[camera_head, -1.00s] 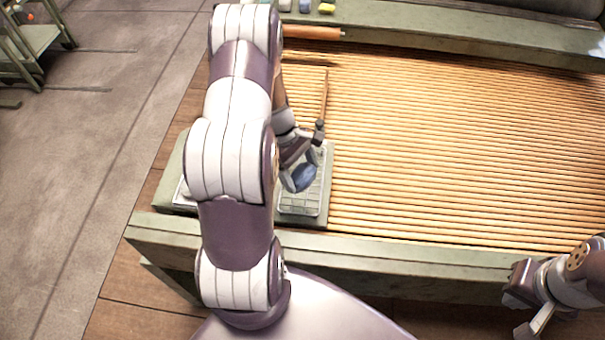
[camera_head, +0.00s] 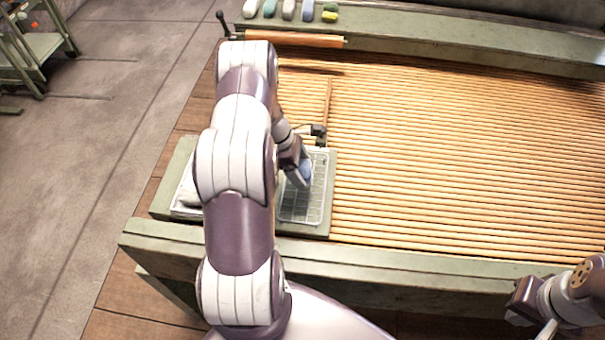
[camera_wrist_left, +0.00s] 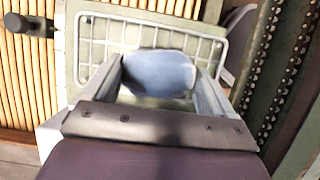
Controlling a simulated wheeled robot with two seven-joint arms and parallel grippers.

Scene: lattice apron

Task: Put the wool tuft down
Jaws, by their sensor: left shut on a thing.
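The blue wool tuft (camera_wrist_left: 158,74) is between the fingers of my left gripper (camera_wrist_left: 160,85) in the left wrist view. My left gripper (camera_head: 300,178) is shut on it, and the tuft (camera_head: 304,175) also shows partly in the head view. It is held over a wire rack (camera_head: 318,205) on a green board; I cannot tell whether it touches the rack. The rack's wire grid (camera_wrist_left: 100,30) shows behind the tuft in the wrist view. My right gripper (camera_head: 520,305) is at the lower right, partly cut off by the frame; its opening is unclear.
A slatted wooden bed (camera_head: 460,160) fills the right side. Several coloured tufts (camera_head: 289,10) lie on the far green ledge. An orange roller (camera_head: 292,39) lies before it. A second tray with a pale thing (camera_head: 188,193) is left of my left arm. Green front rail (camera_head: 400,275) runs nearest me.

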